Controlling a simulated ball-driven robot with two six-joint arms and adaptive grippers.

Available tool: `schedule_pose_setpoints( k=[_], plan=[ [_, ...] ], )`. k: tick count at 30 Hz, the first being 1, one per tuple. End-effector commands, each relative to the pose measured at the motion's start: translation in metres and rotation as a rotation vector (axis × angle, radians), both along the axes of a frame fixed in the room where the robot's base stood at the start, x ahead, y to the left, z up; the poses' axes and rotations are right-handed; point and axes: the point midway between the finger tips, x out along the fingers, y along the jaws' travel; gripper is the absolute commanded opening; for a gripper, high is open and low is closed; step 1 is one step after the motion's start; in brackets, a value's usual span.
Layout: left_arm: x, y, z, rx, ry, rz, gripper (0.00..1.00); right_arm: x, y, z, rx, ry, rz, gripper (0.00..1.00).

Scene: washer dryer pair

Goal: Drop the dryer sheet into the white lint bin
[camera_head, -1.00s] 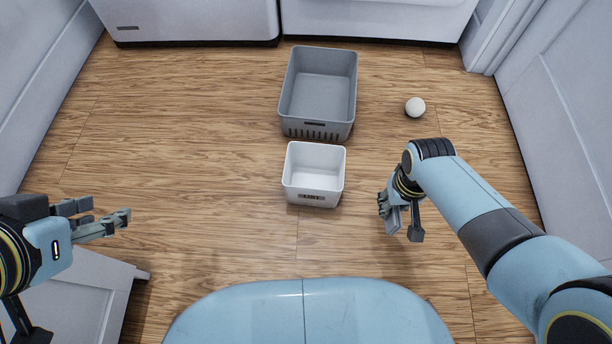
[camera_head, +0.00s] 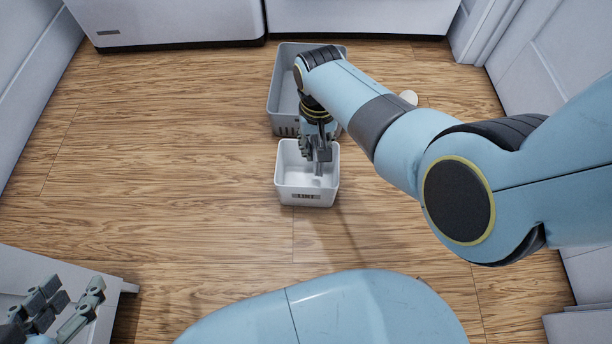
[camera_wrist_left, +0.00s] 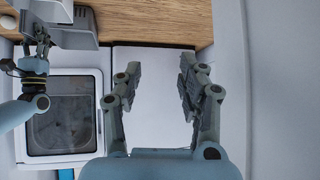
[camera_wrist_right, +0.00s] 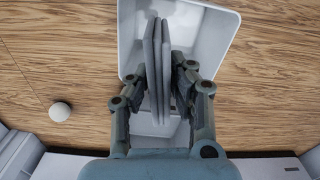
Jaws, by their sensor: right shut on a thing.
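The white lint bin (camera_head: 288,186) stands on the wood floor with a small label on its front. It also shows in the right wrist view (camera_wrist_right: 212,42). My right gripper (camera_head: 318,158) is over the bin, pointing down. In the right wrist view its fingers (camera_wrist_right: 166,82) are shut on the dryer sheet (camera_wrist_right: 157,62), a thin grey folded piece that hangs over the bin's opening. The fingers partly hide the sheet in the head view. My left gripper (camera_head: 68,308) is at the lower left, far from the bin. Its fingers (camera_wrist_left: 160,75) are spread and empty.
A grey slatted basket (camera_head: 283,95) stands just behind the bin, partly hidden by my right arm. A white ball (camera_head: 409,97) lies on the floor to its right. White appliances (camera_head: 170,20) line the back. The floor left of the bin is clear.

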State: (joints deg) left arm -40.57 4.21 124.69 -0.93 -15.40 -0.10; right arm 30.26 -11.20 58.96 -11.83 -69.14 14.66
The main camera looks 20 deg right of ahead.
Motion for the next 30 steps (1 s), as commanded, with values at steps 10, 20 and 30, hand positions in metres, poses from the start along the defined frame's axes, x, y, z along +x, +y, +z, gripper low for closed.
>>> schedule_pose_setpoints(
  k=[10, 20, 30],
  plan=[
    [0.017, -0.005, 0.014, -0.004, -0.253, -0.024, 0.4, -0.001, 0.0, -0.022, 0.0, 0.002, 0.001, 0.06],
    [0.053, -0.01, 0.057, -0.006, -0.49, -0.05, 0.4, -0.001, 0.0, -0.034, 0.0, 0.001, 0.001, 0.06],
    [0.072, -0.015, 0.095, -0.009, -0.676, -0.071, 0.4, -0.001, 0.0, -0.042, 0.0, 0.001, 0.001, 0.06]
  ],
)
